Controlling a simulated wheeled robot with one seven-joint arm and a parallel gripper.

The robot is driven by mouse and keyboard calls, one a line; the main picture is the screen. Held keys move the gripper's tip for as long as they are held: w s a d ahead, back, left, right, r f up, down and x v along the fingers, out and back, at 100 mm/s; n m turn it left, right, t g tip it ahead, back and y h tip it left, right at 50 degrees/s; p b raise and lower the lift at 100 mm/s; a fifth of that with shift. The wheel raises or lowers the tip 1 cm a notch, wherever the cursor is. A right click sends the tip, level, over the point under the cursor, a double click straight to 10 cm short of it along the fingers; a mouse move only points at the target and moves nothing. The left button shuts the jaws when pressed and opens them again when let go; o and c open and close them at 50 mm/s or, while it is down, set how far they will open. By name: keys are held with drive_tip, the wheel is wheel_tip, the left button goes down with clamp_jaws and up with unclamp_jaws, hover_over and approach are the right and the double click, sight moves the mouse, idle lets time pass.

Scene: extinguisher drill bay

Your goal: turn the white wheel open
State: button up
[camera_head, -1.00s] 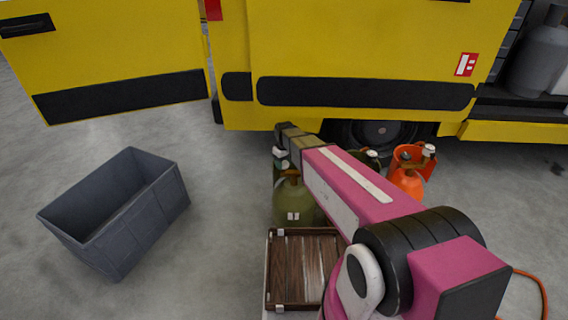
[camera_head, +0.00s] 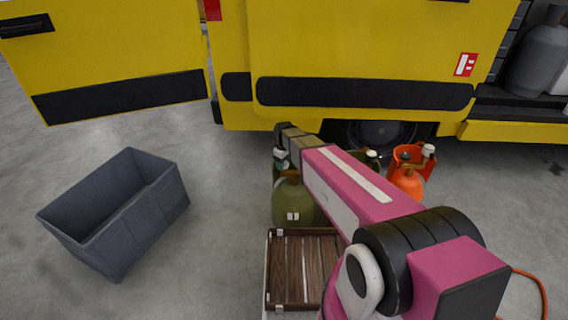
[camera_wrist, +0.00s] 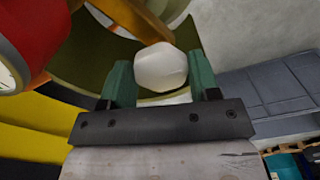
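The white wheel (camera_wrist: 160,68) is a rounded white knob in the wrist view, with an olive-green curved collar (camera_wrist: 85,50) behind it. My gripper (camera_wrist: 160,80) has one green finger on each side of the wheel, and the fingers appear to touch it. In the head view my gripper (camera_head: 281,155) reaches down among the cylinders by the yellow vehicle, and my arm hides much of that spot. An olive cylinder (camera_head: 291,203) stands just in front of it. A red round gauge (camera_wrist: 28,45) sits left of the wheel in the wrist view.
An orange cylinder (camera_head: 408,182) with a white top stands to the right. A wooden crate (camera_head: 271,275) is in front of the olive cylinder. A grey bin (camera_head: 150,220) stands on the left. The yellow vehicle (camera_head: 360,50) closes off the back. Floor between bin and crate is clear.

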drive_tip(key=o, duration=0.4)
drive_tip(key=shift+c, duration=0.2)
drive_tip(key=shift+r, duration=0.1)
wheel_tip(320, 180, up, 11)
drive_tip(key=shift+f, duration=0.2)
